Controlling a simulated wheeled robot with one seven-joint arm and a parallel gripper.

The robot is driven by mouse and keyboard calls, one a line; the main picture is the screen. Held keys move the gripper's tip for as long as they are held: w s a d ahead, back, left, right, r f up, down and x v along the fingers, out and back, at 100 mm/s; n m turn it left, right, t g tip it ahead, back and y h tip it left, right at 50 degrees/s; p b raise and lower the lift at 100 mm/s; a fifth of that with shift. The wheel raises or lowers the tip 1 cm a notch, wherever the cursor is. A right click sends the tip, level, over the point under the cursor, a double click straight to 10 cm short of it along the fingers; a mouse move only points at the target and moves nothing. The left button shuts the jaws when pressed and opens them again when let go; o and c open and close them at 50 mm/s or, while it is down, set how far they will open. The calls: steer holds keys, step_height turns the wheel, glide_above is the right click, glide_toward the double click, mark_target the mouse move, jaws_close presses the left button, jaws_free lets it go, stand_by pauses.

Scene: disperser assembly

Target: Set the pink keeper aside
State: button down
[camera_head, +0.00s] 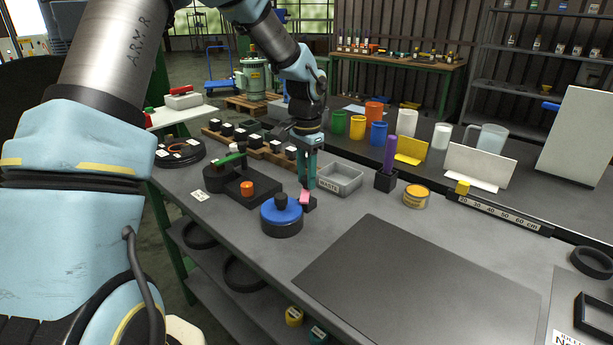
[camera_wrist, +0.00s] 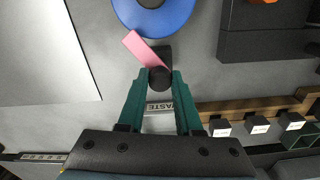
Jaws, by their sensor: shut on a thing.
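The pink keeper (camera_head: 305,196) is a small flat bar next to the blue-topped round black body (camera_head: 281,217) on the bench. In the wrist view the keeper (camera_wrist: 143,48) lies at a slant, close to the blue disc's edge (camera_wrist: 180,18). A round black knob (camera_wrist: 160,77) is at its near end, between my green fingertips. My gripper (camera_head: 307,184) points down from above and is shut on this knob end. A small black block (camera_head: 310,203) is under or just behind the keeper. I cannot tell whether the keeper touches it.
A grey tray marked WASTE (camera_head: 340,180) stands just behind my gripper. A black holder with a purple rod (camera_head: 386,178) and a yellow tin (camera_head: 416,196) are to the right. A black fixture with an orange knob (camera_head: 246,188) is left. The large dark mat (camera_head: 425,290) is bare.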

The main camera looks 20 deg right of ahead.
steer(key=shift+n, duration=0.3)
steer(key=n+b, duration=0.1)
steer(key=n, duration=0.3)
steer(key=shift+n, duration=0.4)
steer(key=n, duration=0.5)
steer(key=shift+n, duration=0.3)
steer(key=c, duration=0.6)
jaws_free()
step_height(320, 180, up, 11)
steer(key=shift+f+b, duration=0.1)
steer(key=shift+b, duration=1)
